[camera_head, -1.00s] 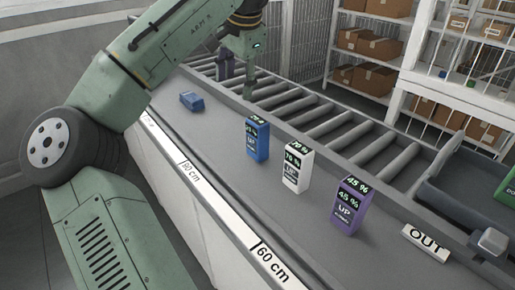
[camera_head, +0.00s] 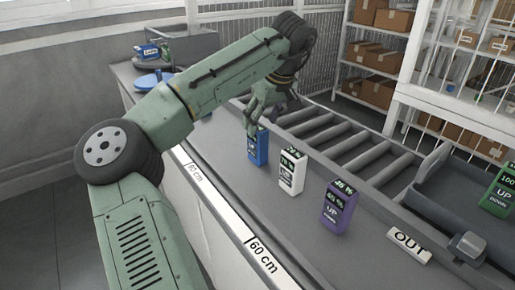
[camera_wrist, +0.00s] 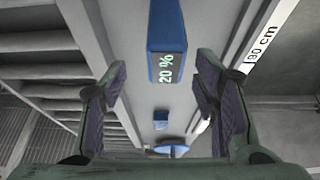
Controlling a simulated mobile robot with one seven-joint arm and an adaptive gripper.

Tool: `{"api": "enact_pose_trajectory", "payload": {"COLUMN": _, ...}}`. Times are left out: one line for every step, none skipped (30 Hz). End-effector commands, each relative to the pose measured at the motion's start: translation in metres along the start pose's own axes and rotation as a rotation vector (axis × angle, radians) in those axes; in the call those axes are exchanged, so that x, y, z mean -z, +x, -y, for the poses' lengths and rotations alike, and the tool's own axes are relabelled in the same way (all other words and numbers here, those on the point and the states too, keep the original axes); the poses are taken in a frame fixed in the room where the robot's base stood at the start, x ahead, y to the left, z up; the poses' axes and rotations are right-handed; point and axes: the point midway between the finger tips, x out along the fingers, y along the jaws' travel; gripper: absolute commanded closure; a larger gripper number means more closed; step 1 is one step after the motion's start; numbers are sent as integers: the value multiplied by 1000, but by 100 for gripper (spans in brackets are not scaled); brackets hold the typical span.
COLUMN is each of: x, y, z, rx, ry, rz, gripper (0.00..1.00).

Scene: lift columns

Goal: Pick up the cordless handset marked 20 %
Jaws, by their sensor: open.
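The blue handset (camera_head: 258,151) stands upright on the grey counter, and its top sits close to my gripper (camera_head: 253,121). In the wrist view the blue handset (camera_wrist: 165,28) shows a green "20 %" on its end face, at the top centre. My gripper (camera_wrist: 163,90) is open, with one dark-padded finger on each side of the picture and nothing between them. The handset is ahead of the fingertips, roughly centred between them. The gripper covers part of the handset's top in the head view.
A white handset (camera_head: 291,172) marked 70 % and a purple handset (camera_head: 338,208) marked 45 % stand to the right. A green handset (camera_head: 499,192) is at the far right. A roller conveyor (camera_head: 335,138) runs behind. An OUT sign (camera_head: 409,246) lies front right.

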Motion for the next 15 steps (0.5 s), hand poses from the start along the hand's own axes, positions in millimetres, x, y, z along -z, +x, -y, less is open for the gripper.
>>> {"api": "enact_pose_trajectory", "payload": {"x": 0, "y": 6, "z": 0, "rx": 0, "ry": 1, "rz": 0, "gripper": 45}}
{"api": "enact_pose_trajectory", "payload": {"x": 0, "y": 9, "z": 0, "rx": 1, "ry": 1, "rz": 0, "gripper": 45}}
{"api": "enact_pose_trajectory", "payload": {"x": 0, "y": 13, "z": 0, "rx": 0, "ry": 1, "rz": 0, "gripper": 45}}
{"api": "enact_pose_trajectory", "payload": {"x": 0, "y": 16, "z": 0, "rx": -1, "ry": 1, "rz": 0, "gripper": 45}}
{"api": "enact_pose_trajectory", "payload": {"x": 0, "y": 17, "z": 0, "rx": -1, "ry": 1, "rz": 0, "gripper": 45}}
{"api": "enact_pose_trajectory", "payload": {"x": 0, "y": 20, "z": 1, "rx": 0, "ry": 1, "rz": 0, "gripper": 45}}
{"api": "enact_pose_trajectory", "payload": {"x": 1, "y": 21, "z": 1, "rx": 1, "ry": 1, "rz": 0, "gripper": 45}}
{"api": "enact_pose_trajectory", "payload": {"x": 1, "y": 24, "z": 2, "rx": 1, "ry": 1, "rz": -1, "gripper": 45}}
{"api": "enact_pose_trajectory", "payload": {"x": 1, "y": 27, "z": 3, "rx": 1, "ry": 2, "rz": -1, "gripper": 45}}
{"api": "enact_pose_trajectory", "payload": {"x": 1, "y": 31, "z": 4, "rx": 2, "ry": 3, "rz": 0, "gripper": 45}}
{"api": "enact_pose_trajectory", "payload": {"x": 1, "y": 35, "z": 5, "rx": 2, "ry": 3, "rz": 0, "gripper": 45}}
{"api": "enact_pose_trajectory", "payload": {"x": 1, "y": 41, "z": 7, "rx": 2, "ry": 3, "rz": 0, "gripper": 45}}
{"api": "enact_pose_trajectory", "payload": {"x": 1, "y": 46, "z": 8, "rx": 3, "ry": 3, "rz": 0, "gripper": 45}}
{"api": "enact_pose_trajectory", "payload": {"x": 0, "y": 51, "z": 8, "rx": 2, "ry": 4, "rz": 1, "gripper": 45}}
{"api": "enact_pose_trajectory", "payload": {"x": 0, "y": 58, "z": 7, "rx": 1, "ry": 3, "rz": 1, "gripper": 45}}
